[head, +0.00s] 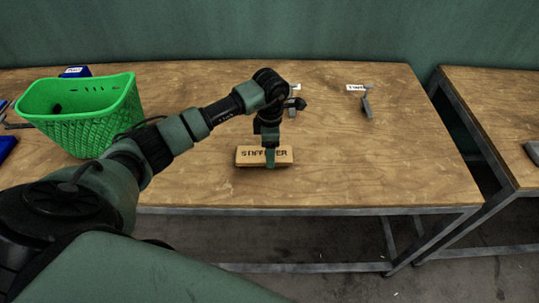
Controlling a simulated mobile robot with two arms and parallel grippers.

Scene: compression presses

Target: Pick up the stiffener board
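The stiffener board (247,157) is a small light-brown wooden block with dark lettering, partly covered by my gripper. It lies near the front edge of the wooden table, in the middle of the head view. My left gripper (270,158) points down over the board's middle, with a green finger in front of its front face. The finger on the far side is hidden, so I cannot tell whether it grips the board. My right gripper is not in view.
A green perforated basket (95,115) stands at the left of the table (360,160). A blue item (75,72) with a label is behind it. A grey metal tool (367,104) lies by a white label (357,87) at the back right.

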